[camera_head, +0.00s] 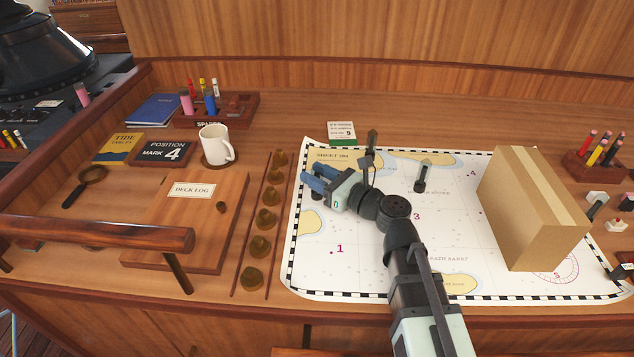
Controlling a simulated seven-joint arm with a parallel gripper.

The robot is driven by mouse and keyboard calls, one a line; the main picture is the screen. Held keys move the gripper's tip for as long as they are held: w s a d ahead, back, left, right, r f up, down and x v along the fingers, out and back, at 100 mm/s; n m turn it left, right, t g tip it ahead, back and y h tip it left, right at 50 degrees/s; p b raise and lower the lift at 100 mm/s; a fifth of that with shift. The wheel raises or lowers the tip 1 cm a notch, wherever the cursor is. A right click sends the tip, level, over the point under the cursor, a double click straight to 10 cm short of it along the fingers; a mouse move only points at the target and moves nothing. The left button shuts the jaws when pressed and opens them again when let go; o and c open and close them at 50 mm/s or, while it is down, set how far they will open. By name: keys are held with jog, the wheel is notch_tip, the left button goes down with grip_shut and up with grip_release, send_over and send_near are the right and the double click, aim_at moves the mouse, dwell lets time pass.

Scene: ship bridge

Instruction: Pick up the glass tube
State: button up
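A small upright piece (423,176) with a pale, partly see-through body and dark ends stands on the chart (350,262), right of my gripper. It may be the glass tube, but it is too small to be sure. My gripper (309,176) is over the chart's left edge with its two blue fingers pointing left. The fingers look spread apart. A small dark thing shows just under the fingers, mostly hidden by them; I cannot tell what it is or whether they touch it. My arm covers the middle of the chart.
A tall cardboard box (540,225) stands on the chart's right side. Several brass knobs (264,220) line a slot left of the chart. Further left are a deck log board (165,225), a white mug (214,146) and a magnifier (90,177). A green-edged block (342,133) lies behind.

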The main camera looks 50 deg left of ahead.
jog(key=c, duration=0.6)
jog(key=shift+r, duration=5.05)
